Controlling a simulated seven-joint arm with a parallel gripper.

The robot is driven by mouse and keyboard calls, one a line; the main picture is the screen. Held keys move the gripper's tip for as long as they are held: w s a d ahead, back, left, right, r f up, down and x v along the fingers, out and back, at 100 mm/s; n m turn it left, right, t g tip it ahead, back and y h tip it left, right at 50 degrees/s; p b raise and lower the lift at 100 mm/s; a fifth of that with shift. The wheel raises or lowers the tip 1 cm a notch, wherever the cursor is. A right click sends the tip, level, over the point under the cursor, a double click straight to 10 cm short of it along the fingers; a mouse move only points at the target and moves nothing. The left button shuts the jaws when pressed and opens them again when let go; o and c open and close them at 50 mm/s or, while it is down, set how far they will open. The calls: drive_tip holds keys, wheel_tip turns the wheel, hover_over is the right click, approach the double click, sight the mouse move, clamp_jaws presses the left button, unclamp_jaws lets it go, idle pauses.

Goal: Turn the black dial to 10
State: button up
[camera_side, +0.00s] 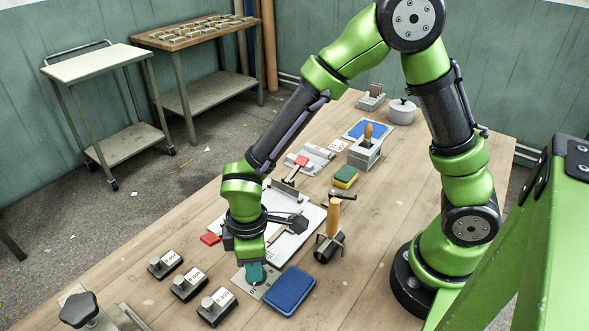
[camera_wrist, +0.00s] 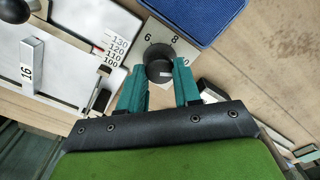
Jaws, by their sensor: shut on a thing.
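The black dial (camera_wrist: 158,52) is a round knob on a small grey plate (camera_wrist: 150,30). The numbers 6 and 8 and part of another number show on the plate around it. My gripper (camera_wrist: 159,76) has teal fingers, one on each side of the dial, and is shut on it. A small light mark shows on the dial between the fingers. In the side view my gripper (camera_side: 255,273) points straight down over the plate (camera_side: 248,288), and its fingers hide the dial there. The number the dial points to cannot be read clearly.
A blue pad (camera_side: 290,290) lies close beside the plate. A roller with a wooden handle (camera_side: 333,218) stands behind it. A white board with a scale (camera_side: 290,240) lies behind my gripper.

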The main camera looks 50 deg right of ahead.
idle(0.3)
drive_tip(key=o, duration=1.1)
drive_tip(key=shift+c, duration=0.2)
wheel_tip(320, 180, up, 17)
drive_tip(key=shift+w, duration=0.1)
drive_tip(key=s+d+r+m+t+y, duration=0.1)
drive_tip(key=s+d+r+m+t, duration=0.1)
drive_tip(key=d+m, duration=0.4)
drive_tip(key=s+d+r+m+t+y, duration=0.1)
drive_tip(key=s+d+r+m+t, duration=0.2)
drive_tip(key=d, duration=0.6)
drive_tip(key=s+m+t, duration=0.1)
drive_tip(key=m+t, duration=0.1)
drive_tip(key=m, duration=0.1)
drive_tip(key=shift+s+d+m, duration=0.25)
drive_tip(key=shift+s+m, duration=0.1)
drive_tip(key=shift+m, duration=0.05)
